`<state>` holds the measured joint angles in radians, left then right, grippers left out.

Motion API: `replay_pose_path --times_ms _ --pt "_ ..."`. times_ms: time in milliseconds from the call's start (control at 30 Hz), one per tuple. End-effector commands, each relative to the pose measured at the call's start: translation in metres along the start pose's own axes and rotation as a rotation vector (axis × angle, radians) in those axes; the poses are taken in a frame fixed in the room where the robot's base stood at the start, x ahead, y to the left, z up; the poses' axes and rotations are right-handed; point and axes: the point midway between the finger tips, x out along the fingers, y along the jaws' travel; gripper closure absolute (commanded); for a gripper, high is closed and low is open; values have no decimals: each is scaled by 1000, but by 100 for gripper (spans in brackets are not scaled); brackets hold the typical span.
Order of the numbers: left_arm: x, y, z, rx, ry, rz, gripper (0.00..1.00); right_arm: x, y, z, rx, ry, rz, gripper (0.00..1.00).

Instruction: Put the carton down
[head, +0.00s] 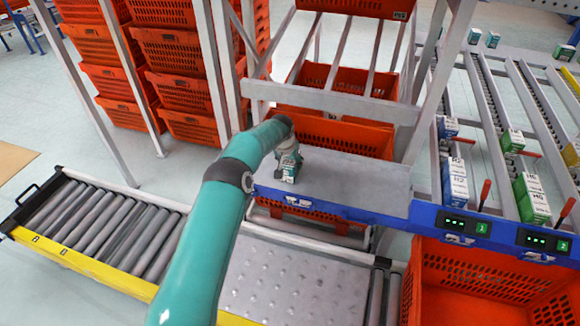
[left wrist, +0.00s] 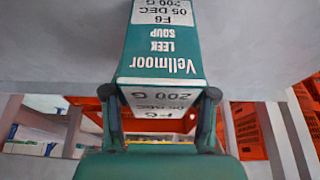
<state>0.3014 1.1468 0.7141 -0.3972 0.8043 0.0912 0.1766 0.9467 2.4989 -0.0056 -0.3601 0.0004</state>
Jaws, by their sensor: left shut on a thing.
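The carton is teal and white, labelled Vellmoor Leek Soup in the left wrist view (left wrist: 160,45), where its print is upside down. In the head view the carton (head: 288,174) is small and partly hidden by my gripper, at the left end of a grey metal shelf (head: 350,185) with a blue front edge. My left gripper (head: 288,157) is shut on the carton; its two dark fingers (left wrist: 158,118) press either side of it in the left wrist view. I cannot tell whether the carton touches the shelf. My right gripper is not in view.
The shelf right of the carton is bare. An orange tote (head: 335,135) stands behind it. A roller conveyor (head: 110,225) runs in front, an empty-looking orange tote (head: 480,285) stands at lower right. Flow lanes with cartons (head: 531,200) are at right.

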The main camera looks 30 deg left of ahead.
Motion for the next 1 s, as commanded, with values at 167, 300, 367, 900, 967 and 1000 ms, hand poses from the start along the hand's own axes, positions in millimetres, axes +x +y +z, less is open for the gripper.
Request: replay_pose_path --times_ms 167,300,367,900,967,1000 --pt "-1 0 -1 -1 2 0 92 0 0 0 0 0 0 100" --pt "-1 0 -1 -1 2 0 95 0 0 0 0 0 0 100" --pt "-1 0 -1 -1 2 0 95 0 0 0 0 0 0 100" --pt "-46 -1 -21 -2 8 -1 95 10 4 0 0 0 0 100" --pt "-58 -1 -25 -3 8 -1 95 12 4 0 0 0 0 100" --pt "-67 -1 -29 -3 8 -1 95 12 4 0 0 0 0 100"
